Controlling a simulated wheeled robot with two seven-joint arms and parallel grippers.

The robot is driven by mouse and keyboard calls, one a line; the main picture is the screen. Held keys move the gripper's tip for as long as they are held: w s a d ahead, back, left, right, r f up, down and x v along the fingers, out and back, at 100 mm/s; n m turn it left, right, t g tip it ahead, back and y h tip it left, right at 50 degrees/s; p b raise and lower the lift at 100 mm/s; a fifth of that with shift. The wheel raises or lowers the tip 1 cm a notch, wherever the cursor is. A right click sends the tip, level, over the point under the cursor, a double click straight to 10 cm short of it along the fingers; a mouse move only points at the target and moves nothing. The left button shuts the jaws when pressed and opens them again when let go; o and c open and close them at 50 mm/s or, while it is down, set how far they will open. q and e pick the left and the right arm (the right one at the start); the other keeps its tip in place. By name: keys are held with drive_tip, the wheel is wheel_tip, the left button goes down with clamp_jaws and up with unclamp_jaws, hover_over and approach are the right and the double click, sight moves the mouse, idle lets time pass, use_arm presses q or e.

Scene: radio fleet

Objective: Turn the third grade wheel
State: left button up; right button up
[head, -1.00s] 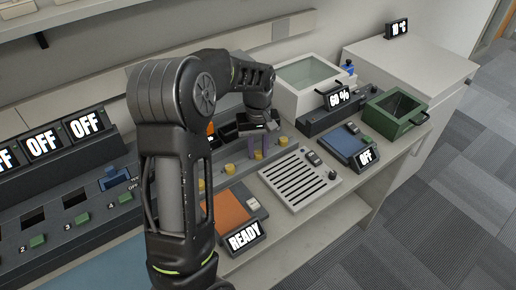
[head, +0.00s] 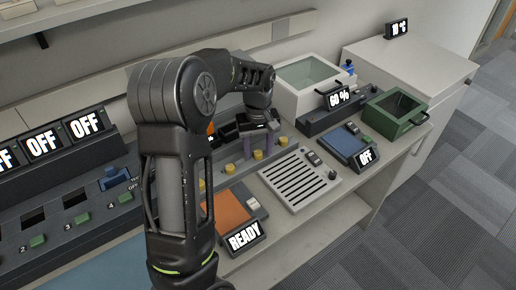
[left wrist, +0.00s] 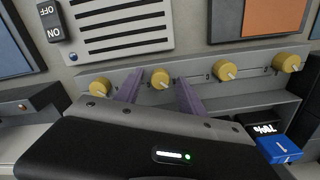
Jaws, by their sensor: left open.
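A row of yellow grade wheels runs along a grey strip. The third wheel from the left in the head view (head: 257,155) also shows in the left wrist view (left wrist: 160,78), with a pale pointer. My left gripper (head: 251,146) has purple fingers and is open and empty. In the left wrist view its fingertips (left wrist: 158,78) are apart, one on each side of the third wheel. In the head view the wheel shows clear in front of the fingers, and I see no contact. The second wheel (head: 229,168) and fourth wheel (head: 282,141) stand to either side. My right gripper is out of view.
A slotted grey panel (head: 300,179) lies in front of the wheels, beside an orange pad (head: 230,213) with a READY display (head: 244,236). A 60 % display (head: 339,98) and a green box (head: 395,112) stand to the right. Behind the wheels is a 70% display (left wrist: 262,129).

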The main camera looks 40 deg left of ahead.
sight(258, 152)
use_arm(q)
drive_tip(key=shift+r, duration=0.1)
wheel_tip(258, 152, up, 8)
drive_tip(key=shift+f+b, duration=0.15)
drive_tip(key=shift+b, duration=0.15)
idle(0.6)
